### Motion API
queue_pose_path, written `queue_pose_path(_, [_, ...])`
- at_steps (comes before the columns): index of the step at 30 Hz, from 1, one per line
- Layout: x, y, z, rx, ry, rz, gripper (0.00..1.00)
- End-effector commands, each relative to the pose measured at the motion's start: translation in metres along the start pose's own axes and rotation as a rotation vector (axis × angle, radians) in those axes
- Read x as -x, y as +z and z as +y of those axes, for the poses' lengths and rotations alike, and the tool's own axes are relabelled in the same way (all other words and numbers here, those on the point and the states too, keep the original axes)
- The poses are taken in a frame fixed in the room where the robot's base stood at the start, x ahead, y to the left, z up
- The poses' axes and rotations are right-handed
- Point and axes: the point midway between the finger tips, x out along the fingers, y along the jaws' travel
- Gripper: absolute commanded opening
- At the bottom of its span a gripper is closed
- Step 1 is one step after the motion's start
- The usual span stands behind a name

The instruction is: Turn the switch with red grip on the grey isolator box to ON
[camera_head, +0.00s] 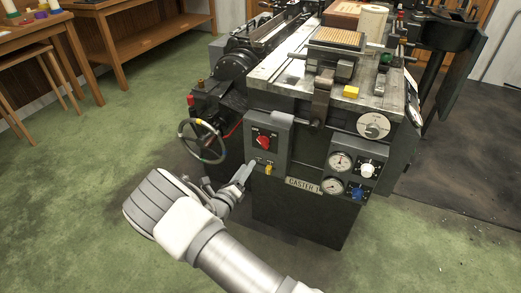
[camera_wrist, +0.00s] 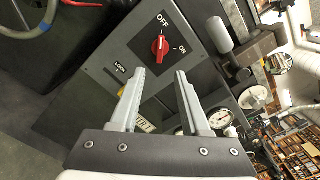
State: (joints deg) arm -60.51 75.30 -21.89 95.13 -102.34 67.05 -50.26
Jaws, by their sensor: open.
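The grey isolator box (camera_head: 283,131) is on the front of the caster, at its left corner. Its red grip (camera_head: 263,142) sits on a dark plate. In the wrist view the red grip (camera_wrist: 160,46) appears lined up with the OFF label (camera_wrist: 162,20); the ON label (camera_wrist: 180,48) is to its right. My gripper (camera_wrist: 160,72) is open and empty, its fingertips just below the grip in that view, one to each side. In the head view my gripper (camera_head: 247,170) is low and left of the grip, apart from it. The exact gap to the box cannot be told.
A handwheel (camera_head: 203,141) stands left of the box. A yellow piece (camera_head: 268,170) is below the grip, beside the lock label. Gauges (camera_head: 340,161) and knobs are to the right. The green floor in front is clear.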

Motion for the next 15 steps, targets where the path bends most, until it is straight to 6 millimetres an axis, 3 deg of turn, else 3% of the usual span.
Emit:
queue_pose_path(9, [-0.071,-0.003,0.001,-0.001,-0.003,0.003,0.46])
queue_pose_path(15, [-0.102,-0.002,0.001,-0.001,-0.002,0.002,0.46])
